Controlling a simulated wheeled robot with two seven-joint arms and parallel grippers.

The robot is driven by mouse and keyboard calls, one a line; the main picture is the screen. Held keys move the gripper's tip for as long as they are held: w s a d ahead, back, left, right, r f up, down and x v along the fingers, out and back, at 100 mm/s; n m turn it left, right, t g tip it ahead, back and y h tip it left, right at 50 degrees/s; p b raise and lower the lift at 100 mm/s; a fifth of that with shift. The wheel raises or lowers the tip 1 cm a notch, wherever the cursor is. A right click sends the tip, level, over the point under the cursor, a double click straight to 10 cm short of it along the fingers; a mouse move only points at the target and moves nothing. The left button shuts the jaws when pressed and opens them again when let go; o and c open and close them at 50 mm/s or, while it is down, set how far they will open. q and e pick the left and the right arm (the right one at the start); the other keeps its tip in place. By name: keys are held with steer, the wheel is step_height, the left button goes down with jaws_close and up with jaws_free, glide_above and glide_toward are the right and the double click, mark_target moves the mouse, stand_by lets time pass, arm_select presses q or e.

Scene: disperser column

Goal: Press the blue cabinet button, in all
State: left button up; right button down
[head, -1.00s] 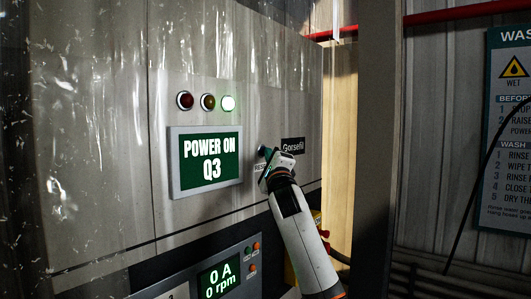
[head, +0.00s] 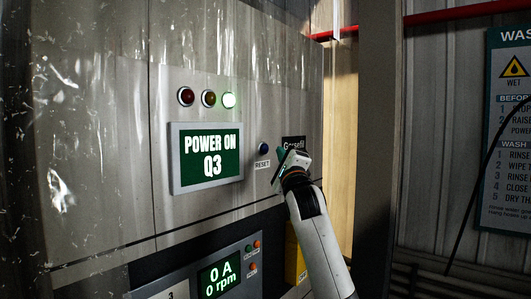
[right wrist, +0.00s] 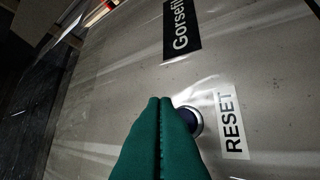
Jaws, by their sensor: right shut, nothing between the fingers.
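The blue button (head: 263,149) sits on the grey cabinet face (head: 250,100), above a RESET label (head: 262,164). In the right wrist view the button (right wrist: 193,121) is partly hidden behind the fingers, beside the RESET label (right wrist: 232,122). My right gripper (head: 281,153) is just right of the button in the head view, with a visible gap between them. Its green fingers (right wrist: 162,100) are shut together and empty. The display (head: 206,158) reads POWER ON Q3. My left gripper is not in view.
A lower panel (head: 217,277) reads 0 A and 0 rpm. A Gorsefil plate (head: 293,142) is partly behind my gripper. A wash sign (head: 508,130) hangs at the right.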

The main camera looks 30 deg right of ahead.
steer(key=shift+s+d+b, duration=0.15)
steer(key=shift+s+d, duration=0.1)
steer(key=shift+s, duration=0.4)
steer(key=shift+s+d+b, duration=0.15)
steer(key=shift+s+d, duration=0.1)
steer(key=shift+s, duration=0.35)
